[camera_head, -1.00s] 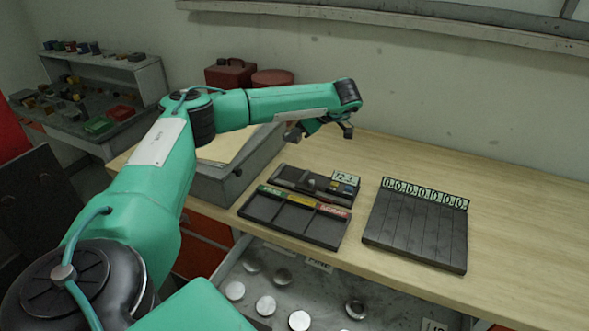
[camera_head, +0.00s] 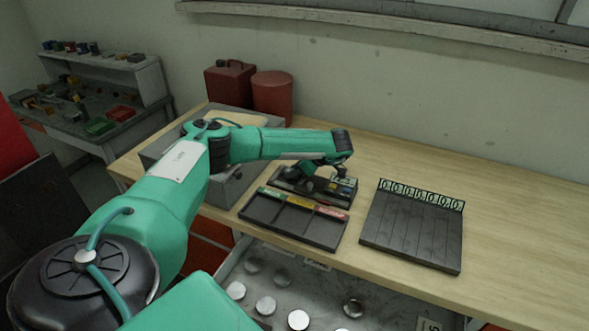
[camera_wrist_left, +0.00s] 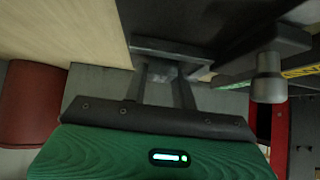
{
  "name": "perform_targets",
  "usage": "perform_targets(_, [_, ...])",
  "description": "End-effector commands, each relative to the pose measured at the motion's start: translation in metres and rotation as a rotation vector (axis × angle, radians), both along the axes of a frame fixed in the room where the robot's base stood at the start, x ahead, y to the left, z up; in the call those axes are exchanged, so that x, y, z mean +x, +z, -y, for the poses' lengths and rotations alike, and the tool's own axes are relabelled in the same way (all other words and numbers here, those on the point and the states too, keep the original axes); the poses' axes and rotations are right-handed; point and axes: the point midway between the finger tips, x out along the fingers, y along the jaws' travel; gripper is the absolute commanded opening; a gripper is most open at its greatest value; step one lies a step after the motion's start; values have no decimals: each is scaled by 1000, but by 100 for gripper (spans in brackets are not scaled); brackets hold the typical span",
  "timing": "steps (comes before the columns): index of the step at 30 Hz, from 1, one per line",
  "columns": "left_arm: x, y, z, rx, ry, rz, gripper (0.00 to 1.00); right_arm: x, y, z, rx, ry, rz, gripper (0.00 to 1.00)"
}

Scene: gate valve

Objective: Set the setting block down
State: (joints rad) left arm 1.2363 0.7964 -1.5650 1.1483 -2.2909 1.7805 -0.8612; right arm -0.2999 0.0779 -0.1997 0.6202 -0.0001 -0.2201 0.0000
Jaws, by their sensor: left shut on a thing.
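My left gripper (camera_head: 325,179) is low over the dark measuring fixture (camera_head: 283,185) on the bench. The arm hides much of the fixture. In the left wrist view the two fingers (camera_wrist_left: 165,88) are shut on a small grey block (camera_wrist_left: 163,70), taken to be the setting block. Only part of the block shows between the fingertips. It is close to the fixture's dark body (camera_wrist_left: 195,22); I cannot tell whether it touches. A silver round-ended knob (camera_wrist_left: 268,78) is right of the fingers. My right gripper is not in view.
A three-compartment tray (camera_head: 292,223) with green, yellow and red labels lies in front of the fixture. A slotted black rack (camera_head: 412,232) is to the right. An open drawer (camera_head: 385,318) holds several metal discs. Red cans (camera_head: 272,93) stand behind. The bench's right side is clear.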

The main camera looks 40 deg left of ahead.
Motion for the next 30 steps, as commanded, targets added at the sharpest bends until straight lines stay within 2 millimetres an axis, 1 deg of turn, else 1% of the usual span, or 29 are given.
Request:
perform_targets(6, [0,-4,0,0,0,0,0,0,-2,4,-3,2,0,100])
perform_targets(7, [0,-3,0,0,1,-1,31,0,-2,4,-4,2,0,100])
perform_targets(9, [0,-3,0,0,1,-1,45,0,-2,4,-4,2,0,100])
perform_targets(10, [0,-3,0,0,1,-1,49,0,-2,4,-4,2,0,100])
perform_targets(17, [0,-3,0,0,1,-1,49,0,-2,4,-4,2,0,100])
perform_targets(20, [0,1,0,-1,0,0,49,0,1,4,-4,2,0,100])
perform_targets(21, [1,2,2,-1,-1,0,49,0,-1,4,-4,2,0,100])
perform_targets(23, [3,5,7,-2,-2,1,49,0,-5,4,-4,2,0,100])
perform_targets(26, [7,17,19,-2,-3,2,49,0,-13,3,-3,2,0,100])
perform_targets(30, [14,39,41,-1,-4,3,49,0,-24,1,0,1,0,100])
